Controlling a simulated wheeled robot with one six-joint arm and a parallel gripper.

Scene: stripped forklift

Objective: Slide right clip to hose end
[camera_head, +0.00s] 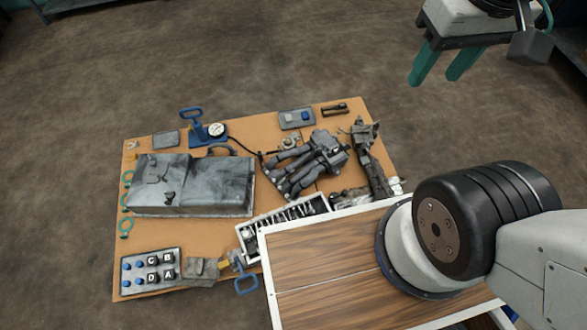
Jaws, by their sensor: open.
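My gripper (435,80) is at the top right with two green fingers. It is open, with nothing between the fingers, and appears against bare floor, apart from the parts. A dark grey part with several thick hose-like tubes (300,172) lies right of centre on the tan board (205,240). A thin dark hose or cable (245,144) runs from near a round gauge (217,129) towards it. I cannot make out the right clip or tell which hose end is meant at this size.
A large grey metal cover (205,185) lies at left, with green rings (125,225) beside it. A tray of tools (285,215) and a lettered button panel (152,272) are nearer. My wood-topped base and arm hide the board's lower right. Floor around the board is clear.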

